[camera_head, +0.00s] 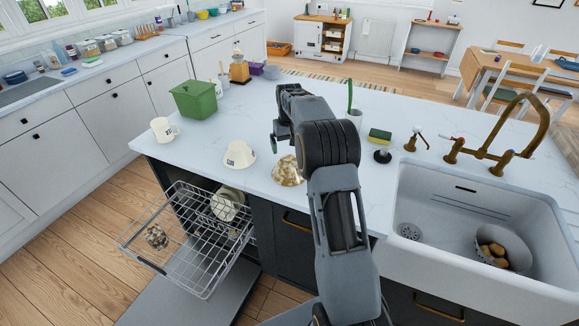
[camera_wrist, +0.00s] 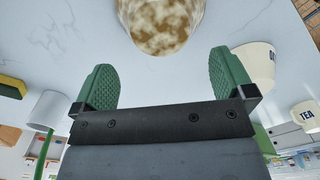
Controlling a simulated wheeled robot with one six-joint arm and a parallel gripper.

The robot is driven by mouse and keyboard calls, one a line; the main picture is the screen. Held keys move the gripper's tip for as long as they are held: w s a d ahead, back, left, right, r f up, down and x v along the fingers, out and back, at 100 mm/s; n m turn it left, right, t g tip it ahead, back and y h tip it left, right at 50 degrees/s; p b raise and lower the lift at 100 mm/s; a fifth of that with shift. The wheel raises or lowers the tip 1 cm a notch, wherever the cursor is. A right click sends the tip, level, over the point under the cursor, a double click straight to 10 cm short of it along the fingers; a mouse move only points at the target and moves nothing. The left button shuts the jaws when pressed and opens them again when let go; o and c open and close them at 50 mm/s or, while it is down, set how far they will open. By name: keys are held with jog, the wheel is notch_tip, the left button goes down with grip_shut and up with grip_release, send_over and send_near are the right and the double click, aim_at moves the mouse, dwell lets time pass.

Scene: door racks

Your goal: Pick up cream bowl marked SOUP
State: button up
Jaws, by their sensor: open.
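The cream bowl (camera_head: 238,155) with dark lettering sits on the white counter, left of my arm. It looks wider at the bottom, as if rim-down. In the wrist view the cream bowl (camera_wrist: 259,64) is at the right, partly hidden behind one finger, with only part of its lettering showing. My gripper (camera_wrist: 163,80) is open and empty, its two green pads wide apart. In the head view my gripper (camera_head: 275,146) is above the counter, right of the cream bowl, and mostly hidden by my wrist.
A brown-speckled bowl (camera_head: 287,172) is close beside the cream bowl; the speckled bowl (camera_wrist: 160,26) lies ahead of my fingers. A TEA mug (camera_wrist: 307,115) and a green bin (camera_head: 194,99) stand left on the counter. An open dishwasher rack (camera_head: 180,262) is below the front edge.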

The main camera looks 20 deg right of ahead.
aim_at(290, 161)
jog(key=shift+s+f+p, duration=0.15)
jog(key=shift+f+p, duration=0.25)
jog(key=shift+f, duration=1.15)
jog(key=shift+s+f+p, duration=0.1)
jog(key=shift+f+p, duration=0.25)
jog(key=shift+f, duration=1.15)
